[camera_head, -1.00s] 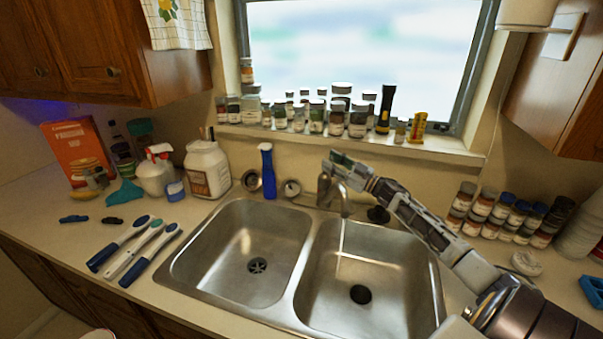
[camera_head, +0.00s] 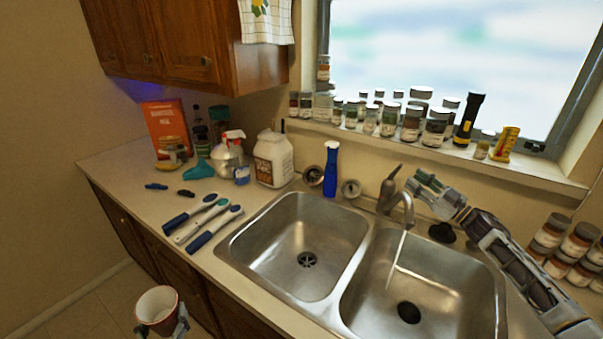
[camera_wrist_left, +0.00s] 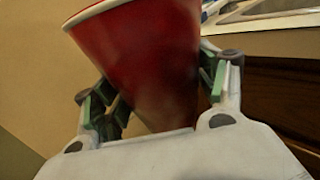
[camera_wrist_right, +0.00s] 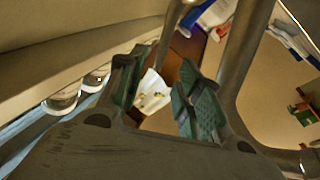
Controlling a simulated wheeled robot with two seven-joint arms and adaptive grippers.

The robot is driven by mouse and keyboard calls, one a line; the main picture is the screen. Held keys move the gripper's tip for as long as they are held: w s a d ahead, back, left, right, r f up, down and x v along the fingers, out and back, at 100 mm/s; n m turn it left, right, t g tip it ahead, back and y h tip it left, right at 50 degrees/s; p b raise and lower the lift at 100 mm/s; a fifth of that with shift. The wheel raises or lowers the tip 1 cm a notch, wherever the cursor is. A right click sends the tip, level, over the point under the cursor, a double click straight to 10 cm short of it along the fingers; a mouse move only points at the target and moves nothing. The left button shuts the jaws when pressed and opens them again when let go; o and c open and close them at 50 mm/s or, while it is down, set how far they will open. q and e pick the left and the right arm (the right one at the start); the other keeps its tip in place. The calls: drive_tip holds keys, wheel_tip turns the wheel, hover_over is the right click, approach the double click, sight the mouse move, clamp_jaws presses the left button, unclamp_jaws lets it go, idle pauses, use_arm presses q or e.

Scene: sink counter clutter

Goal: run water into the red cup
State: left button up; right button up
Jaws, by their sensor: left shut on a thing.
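The red cup (camera_head: 146,320), with a white inside, is held upright in my left gripper (camera_head: 163,328), low in front of the counter at the bottom left. In the left wrist view the cup (camera_wrist_left: 150,60) fills the space between the fingers of my left gripper (camera_wrist_left: 155,95). The faucet (camera_head: 404,201) stands behind the sink, and a thin stream of water (camera_head: 398,258) falls from its spout into the right basin (camera_head: 450,275). My right gripper (camera_head: 428,188) is open beside the faucet handle (camera_head: 391,180). In the right wrist view its fingers (camera_wrist_right: 158,90) are apart and empty.
The left basin (camera_head: 300,235) is empty. Brushes (camera_head: 205,222) lie left of the sink. A blue bottle (camera_head: 331,172), a white jug (camera_head: 273,160) and spray bottle stand behind. Jars line the sill, and more jars (camera_head: 565,250) stand at the right. The counter's front edge lies between cup and sink.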

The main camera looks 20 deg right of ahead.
drive_tip(key=shift+v, duration=2.1)
